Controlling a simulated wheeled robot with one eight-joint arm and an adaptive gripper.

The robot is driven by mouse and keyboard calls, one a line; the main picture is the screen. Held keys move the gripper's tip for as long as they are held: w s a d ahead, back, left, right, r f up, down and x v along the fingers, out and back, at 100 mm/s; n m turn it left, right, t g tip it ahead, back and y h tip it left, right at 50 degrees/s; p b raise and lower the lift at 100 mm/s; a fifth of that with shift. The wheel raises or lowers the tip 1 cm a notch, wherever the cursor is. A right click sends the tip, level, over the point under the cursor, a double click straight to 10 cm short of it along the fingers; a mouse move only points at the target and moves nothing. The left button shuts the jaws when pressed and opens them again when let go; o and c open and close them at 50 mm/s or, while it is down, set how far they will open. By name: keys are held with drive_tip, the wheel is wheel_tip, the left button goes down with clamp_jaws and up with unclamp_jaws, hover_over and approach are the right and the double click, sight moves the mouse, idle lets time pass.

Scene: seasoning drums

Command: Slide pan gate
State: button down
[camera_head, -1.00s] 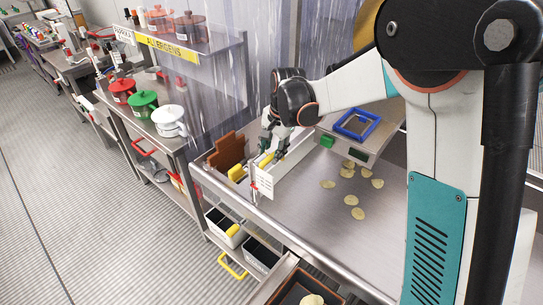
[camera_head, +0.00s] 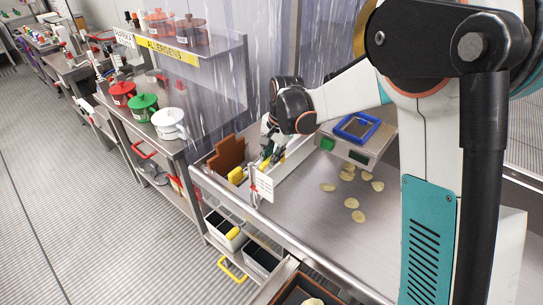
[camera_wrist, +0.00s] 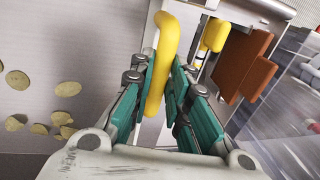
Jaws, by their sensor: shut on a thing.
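A yellow handle (camera_wrist: 163,50) stands between the teal fingers of my gripper (camera_wrist: 155,95) in the wrist view, and the gripper is shut on it. The fingers cover its lower part. In the head view my gripper (camera_head: 269,152) is low over the left end of the steel table, by a pale upright divider (camera_head: 292,163). The handle shows there only as a small yellow patch. The gate that it belongs to cannot be made out clearly. A second yellow handle (camera_head: 236,175) is to the left, by brown boards (camera_head: 227,155); it also shows in the wrist view (camera_wrist: 216,35).
A scale with a blue frame (camera_head: 357,128) stands behind the gripper's right side. Several chips (camera_head: 351,203) lie loose on the table (camera_head: 310,225). A white label card (camera_head: 264,185) stands at the front edge. Bins (camera_head: 225,229) sit below. A clear curtain hangs behind.

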wheel_tip(320, 180, up, 4)
drive_tip(key=shift+r+p, duration=0.2)
drive_tip(key=shift+p, duration=0.7)
drive_tip(key=shift+f, duration=0.1)
drive_tip(key=c, duration=1.5)
unclamp_jaws()
drive_tip(key=shift+c, duration=0.2)
wheel_tip(320, 180, up, 12)
drive_tip(key=s+d, duration=0.1)
drive_tip(key=shift+s+d+f, duration=0.15)
drive_tip(key=shift+s+d, duration=0.2)
